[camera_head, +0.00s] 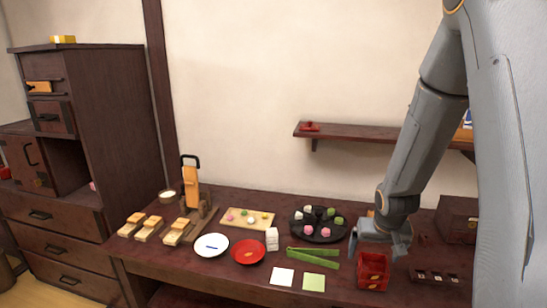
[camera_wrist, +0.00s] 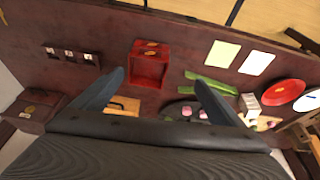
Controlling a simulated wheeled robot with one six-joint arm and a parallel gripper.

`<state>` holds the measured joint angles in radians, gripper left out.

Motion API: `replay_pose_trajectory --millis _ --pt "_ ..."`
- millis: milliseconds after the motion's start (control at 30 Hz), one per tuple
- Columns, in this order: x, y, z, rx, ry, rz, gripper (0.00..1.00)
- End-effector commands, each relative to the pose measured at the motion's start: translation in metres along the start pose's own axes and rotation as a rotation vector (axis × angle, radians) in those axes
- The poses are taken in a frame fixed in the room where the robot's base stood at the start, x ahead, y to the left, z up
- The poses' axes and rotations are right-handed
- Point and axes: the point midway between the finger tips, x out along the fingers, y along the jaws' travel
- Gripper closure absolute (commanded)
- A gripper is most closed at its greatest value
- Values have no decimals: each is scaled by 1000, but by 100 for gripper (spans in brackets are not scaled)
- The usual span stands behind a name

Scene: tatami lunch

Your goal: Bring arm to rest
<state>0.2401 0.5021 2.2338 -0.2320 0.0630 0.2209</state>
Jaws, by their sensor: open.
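My arm reaches down from the upper right in the head view, and my gripper (camera_head: 372,240) hangs over the right part of the dark table (camera_head: 200,275). In the wrist view my gripper (camera_wrist: 157,82) shows two dark fingers spread apart with nothing between their tips. A red open box (camera_head: 373,270) stands just below and right of the gripper in the head view. The box also shows just beyond the fingertips in the wrist view (camera_wrist: 150,66). I cannot tell the exact gap between gripper and box.
A black round tray (camera_head: 318,236) with sweets, green strips (camera_head: 313,258), a red plate (camera_head: 248,252) and a white plate (camera_head: 211,245) lie left of the gripper. A wall shelf (camera_head: 360,133) juts out behind the arm. A dark cabinet (camera_head: 85,130) stands at left.

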Motion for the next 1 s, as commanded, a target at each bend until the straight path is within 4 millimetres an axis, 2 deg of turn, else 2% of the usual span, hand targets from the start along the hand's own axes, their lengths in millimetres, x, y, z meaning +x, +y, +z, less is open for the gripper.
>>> replay_pose_trajectory --millis 33,200,400,500,600,1000 --pt "-20 -13 10 -26 -14 -4 8" --pt "-80 -49 60 -105 -91 -21 8" --pt "-129 -75 121 -184 -173 -53 8" --pt "-142 -82 140 -209 -198 -65 8" --pt "-149 -84 151 -221 -212 -71 8" --pt "-151 -85 154 -224 -217 -73 8"
